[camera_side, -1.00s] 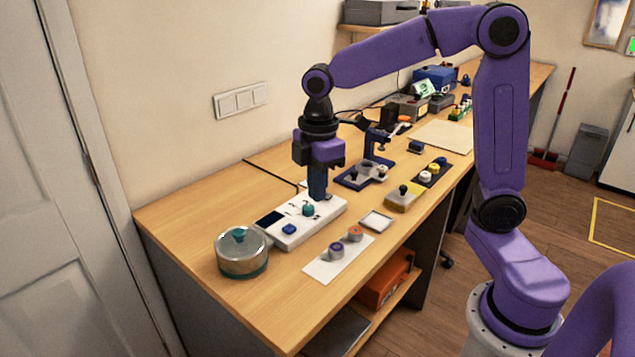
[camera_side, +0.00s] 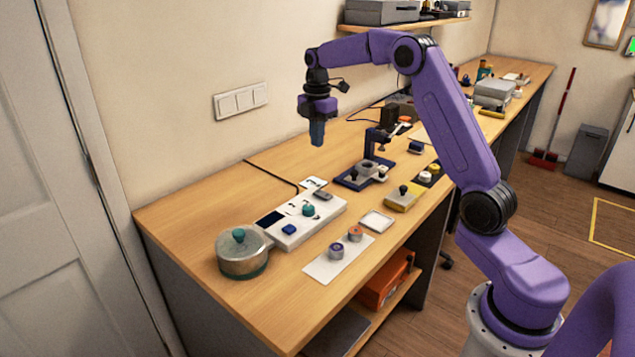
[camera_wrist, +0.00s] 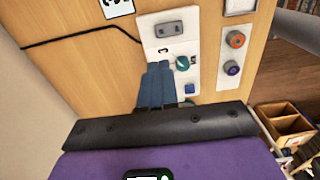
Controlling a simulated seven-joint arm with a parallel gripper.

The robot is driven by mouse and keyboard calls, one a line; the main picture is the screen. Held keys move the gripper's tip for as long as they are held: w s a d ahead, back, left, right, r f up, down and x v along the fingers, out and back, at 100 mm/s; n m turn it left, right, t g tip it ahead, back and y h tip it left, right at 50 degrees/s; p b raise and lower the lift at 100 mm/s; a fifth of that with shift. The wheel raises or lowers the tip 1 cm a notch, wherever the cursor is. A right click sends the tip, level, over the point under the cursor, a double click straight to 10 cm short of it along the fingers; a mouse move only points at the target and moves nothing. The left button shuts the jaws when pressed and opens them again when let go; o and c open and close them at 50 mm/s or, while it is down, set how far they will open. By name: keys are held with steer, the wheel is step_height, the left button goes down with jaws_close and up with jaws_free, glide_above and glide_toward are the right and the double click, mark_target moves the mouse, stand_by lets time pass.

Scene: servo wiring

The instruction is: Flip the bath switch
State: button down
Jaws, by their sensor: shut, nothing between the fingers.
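A white control panel (camera_side: 292,233) lies on the bench. It carries a grey rocker switch (camera_side: 323,195) at its far end, a teal knob (camera_side: 308,210), a blue button (camera_side: 289,229) and a dark display (camera_side: 270,218). The rocker also shows in the wrist view (camera_wrist: 168,29), beyond my fingers; I cannot tell which way it is tipped. A metal pot with a teal-knobbed lid (camera_side: 242,255) stands at the panel's near end. My gripper (camera_side: 317,143) is shut and empty, pointing down well above the panel, touching nothing. Its blue fingers (camera_wrist: 159,72) are together in the wrist view.
A white plate with purple and orange knobs (camera_side: 322,266) lies in front of the panel. A small square tray (camera_side: 377,221), a yellow block (camera_side: 402,200) and a dark blue fixture (camera_side: 352,181) stand to the right. The wall (camera_side: 170,150) is behind.

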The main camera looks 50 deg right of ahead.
mark_target(318, 191)
steer(key=shift+d+f, duration=0.1)
stand_by(0.3)
step_height(318, 191, down, 14)
steer(key=shift+r, duration=0.1)
stand_by(0.5)
steer(key=shift+w+f, duration=0.1)
steer(key=shift+f, duration=0.2)
steer(key=shift+r, duration=0.1)
steer(key=shift+s+r, duration=0.35)
steer(key=shift+s, duration=0.35)
steer(key=shift+r, duration=0.1)
step_height(318, 191, up, 14)
steer(key=w, duration=0.2)
stand_by(0.5)
